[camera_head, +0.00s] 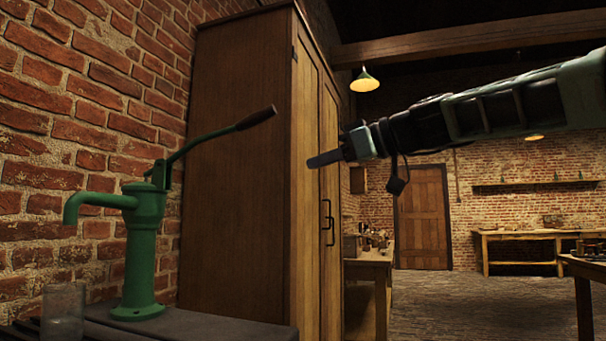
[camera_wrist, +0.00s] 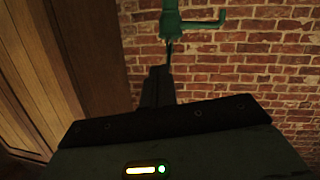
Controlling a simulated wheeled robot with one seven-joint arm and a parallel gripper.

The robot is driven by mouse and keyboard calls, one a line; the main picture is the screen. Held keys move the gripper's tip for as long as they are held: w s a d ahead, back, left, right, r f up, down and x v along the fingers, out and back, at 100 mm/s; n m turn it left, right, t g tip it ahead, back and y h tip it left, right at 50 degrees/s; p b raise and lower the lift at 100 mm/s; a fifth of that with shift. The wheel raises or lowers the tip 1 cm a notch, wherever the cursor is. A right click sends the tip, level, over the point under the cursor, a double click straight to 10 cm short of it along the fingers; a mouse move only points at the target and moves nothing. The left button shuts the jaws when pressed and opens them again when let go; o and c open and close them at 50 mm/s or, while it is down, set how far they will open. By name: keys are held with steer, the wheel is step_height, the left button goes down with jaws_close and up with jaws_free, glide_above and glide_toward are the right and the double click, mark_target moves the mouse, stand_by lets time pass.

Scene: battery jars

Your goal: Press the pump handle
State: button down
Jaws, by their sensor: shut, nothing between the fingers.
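The green hand pump (camera_head: 142,240) stands upright on a dark bench at the lower left of the head view, its spout pointing left. Its pump handle (camera_head: 215,137) slants up to the right and ends in a dark grip. My gripper (camera_head: 318,160) is shut and empty, to the right of the handle's end and a little lower in the picture, with a visible gap between them. In the wrist view, part of the green pump (camera_wrist: 185,22) shows at the top, beyond my shut fingers (camera_wrist: 157,85). The handle's dark grip is not clear there.
A glass jar (camera_head: 63,312) stands below the spout on the dark bench (camera_head: 200,328). A tall wooden cabinet (camera_head: 240,165) stands behind the handle and close to my gripper. A brick wall (camera_head: 90,110) is behind the pump. Open floor lies to the right.

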steer(key=shift+v, duration=2.25)
steer(key=shift+a+r, duration=0.1)
steer(key=shift+r, duration=0.05)
steer(key=s+a+f+m+g+h, duration=0.2)
steer(key=s+f, duration=0.2)
steer(key=f, duration=0.6)
steer(key=s+a+f+m+g+h, duration=0.15)
steer(key=s+f, duration=0.35)
steer(key=f, duration=0.5)
steer(key=s+a+f+m+g+h, duration=0.1)
steer(key=s+a+f+g+h, duration=0.2)
steer(key=f, duration=0.7)
steer(key=s+d+f+m+h, duration=0.1)
steer(key=s+d+f+h, duration=0.2)
steer(key=s+d+f, duration=0.5)
steer(key=s+d+f+m+h, duration=0.1)
steer(key=s+d+f+h, duration=0.35)
steer(key=s+f, duration=0.8)
step_height(320, 180, up, 32)
steer(key=y+p, duration=0.1)
steer(key=p, duration=2.9)
steer(key=shift+w+g+p, duration=0.25)
steer(key=shift+g+p, duration=0.1)
steer(key=shift+a+r, duration=0.15)
steer(key=shift+a, duration=0.1)
